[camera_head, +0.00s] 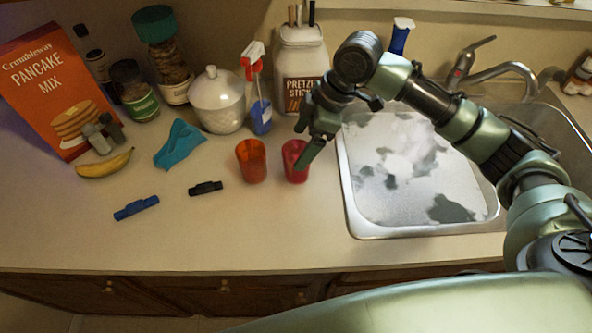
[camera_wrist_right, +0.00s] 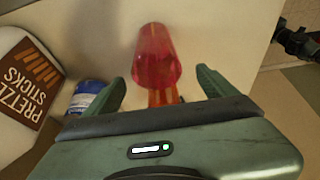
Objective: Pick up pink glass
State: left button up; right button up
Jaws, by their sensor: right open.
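The pink glass (camera_head: 294,163) stands on the counter just left of the sink, red-pink and see-through. Part of it is hidden behind a finger of my right gripper (camera_head: 309,146), which is above and beside it. In the right wrist view the pink glass (camera_wrist_right: 157,58) lies ahead of and between the fingers of my open right gripper (camera_wrist_right: 160,90), and nothing is held. An orange glass (camera_head: 251,161) stands close on its left in the head view; in the right wrist view part of the orange glass (camera_wrist_right: 164,97) shows behind the pink one. My left gripper is not in view.
The sink (camera_head: 352,215) is to the right. Behind stand a spray bottle (camera_head: 258,100), a pretzel sticks jar (camera_head: 300,65) and a white lidded jar (camera_head: 215,100). A black marker-like object (camera_head: 205,188) and a blue one (camera_head: 136,208) lie left. The front counter is clear.

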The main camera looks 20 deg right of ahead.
aim_at(292, 164)
jog(key=shift+w+f+b, duration=0.1)
jog(key=shift+f+b, duration=0.25)
jog(key=shift+f, duration=0.35)
jog(key=shift+a+f, duration=0.2)
jog(key=shift+f, duration=0.3)
jog(key=shift+p+x, duration=0.4)
jog(key=shift+x, duration=0.35)
jog(key=x, duration=0.1)
jog(key=p+x, duration=0.1)
jog(key=x, duration=0.2)
jog(key=shift+w+d+f+p, duration=0.1)
jog(key=shift+d+f+p, duration=0.1)
jog(key=shift+f+p, duration=0.2)
jog(key=shift+a+f, duration=0.1)
jog(key=shift+f, duration=0.2)
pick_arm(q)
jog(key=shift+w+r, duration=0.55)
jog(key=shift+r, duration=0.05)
pick_arm(e)
jog(key=c, duration=1.7)
jog(key=shift+o, duration=0.2)
jog(key=shift+r, duration=0.1)
